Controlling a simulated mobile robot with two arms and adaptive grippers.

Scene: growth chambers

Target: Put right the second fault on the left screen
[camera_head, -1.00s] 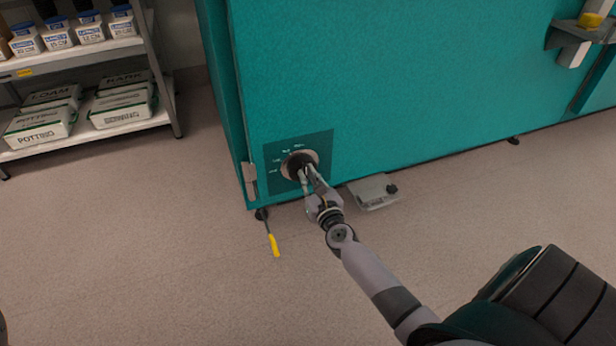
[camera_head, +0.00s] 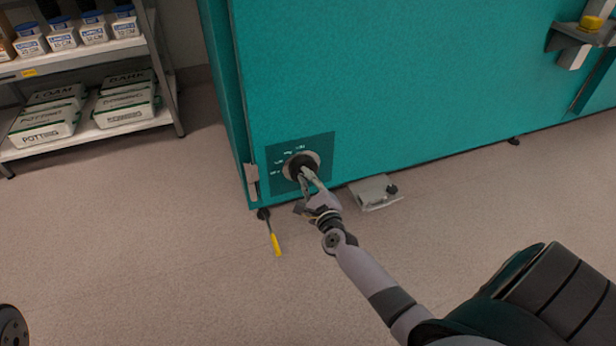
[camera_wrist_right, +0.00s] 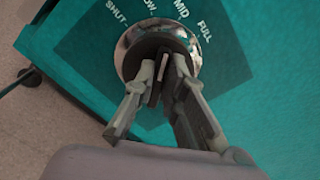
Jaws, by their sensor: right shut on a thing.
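A round dial with a silver rim (camera_head: 289,169) and a dark knob (camera_head: 300,164) sits low on the teal chamber front. Its dark plate (camera_head: 318,145) carries the words SHUT, LOW, MID and FULL, readable in the right wrist view (camera_wrist_right: 208,38). My right gripper (camera_head: 304,181) is at the dial, its fingers shut on the knob's raised grip. In the right wrist view the fingers (camera_wrist_right: 160,84) stand on both sides of the grip, below the LOW and MID words. Which word the knob points to is unclear. The left screen and my left gripper are not in view.
A yellow-handled tool (camera_head: 275,243) hangs or lies by the chamber's lower corner. A flat grey piece with a black knob (camera_head: 374,194) is on the floor right of the dial. Shelves with bottles and boxes (camera_head: 127,102) stand at left. The front floor is clear.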

